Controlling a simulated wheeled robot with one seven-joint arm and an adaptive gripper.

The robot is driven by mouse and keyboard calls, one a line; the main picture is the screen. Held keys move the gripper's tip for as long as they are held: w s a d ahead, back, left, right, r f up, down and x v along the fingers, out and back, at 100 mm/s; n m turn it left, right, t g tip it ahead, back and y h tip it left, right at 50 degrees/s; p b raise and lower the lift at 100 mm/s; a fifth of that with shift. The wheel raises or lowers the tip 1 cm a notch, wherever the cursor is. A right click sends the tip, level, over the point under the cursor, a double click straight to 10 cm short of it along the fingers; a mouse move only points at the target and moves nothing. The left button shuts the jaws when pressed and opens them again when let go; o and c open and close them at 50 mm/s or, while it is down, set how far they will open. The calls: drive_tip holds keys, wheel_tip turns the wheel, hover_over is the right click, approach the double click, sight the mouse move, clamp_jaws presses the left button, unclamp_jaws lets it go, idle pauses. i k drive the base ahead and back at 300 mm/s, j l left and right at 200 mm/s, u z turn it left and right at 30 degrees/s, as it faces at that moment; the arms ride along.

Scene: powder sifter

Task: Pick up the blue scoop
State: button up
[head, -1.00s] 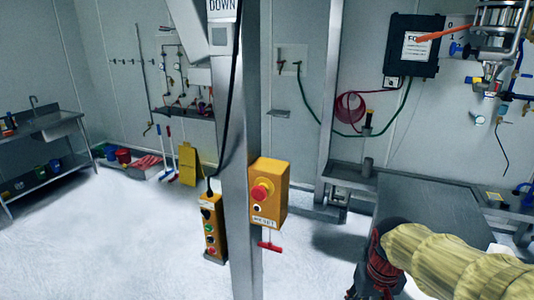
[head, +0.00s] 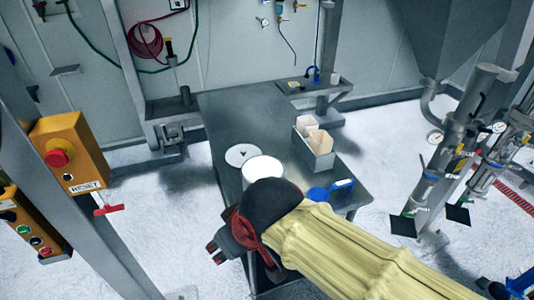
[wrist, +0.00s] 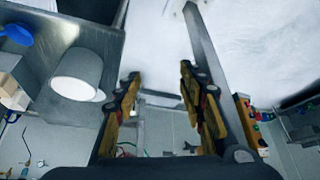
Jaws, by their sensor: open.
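The blue scoop (head: 330,190) lies on the right part of the grey metal table (head: 232,118), right of a white round container (head: 262,170). It also shows at the upper left edge of the wrist view (wrist: 16,34), partly cut off. My gripper (head: 222,250) is at the table's near left side, left of the scoop and apart from it. In the wrist view my gripper (wrist: 160,100) has its two fingers wide apart with nothing between them. My arm hides part of the near table and may cover part of the container.
A white disc (head: 243,155) lies beside the container. A grey box (head: 314,150) with pale items stands behind the scoop. A post with a yellow reset box (head: 66,152) stands at left. Pipework (head: 455,150) stands at right. The table's far left part is clear.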

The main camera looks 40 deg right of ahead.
sight(317, 195)
drive_tip(key=z, duration=1.85)
drive_tip(key=i+l, duration=0.7)
drive_tip(key=i, duration=0.15)
drive_tip(key=i+u, duration=0.15)
drive_tip(key=k+z, duration=0.2)
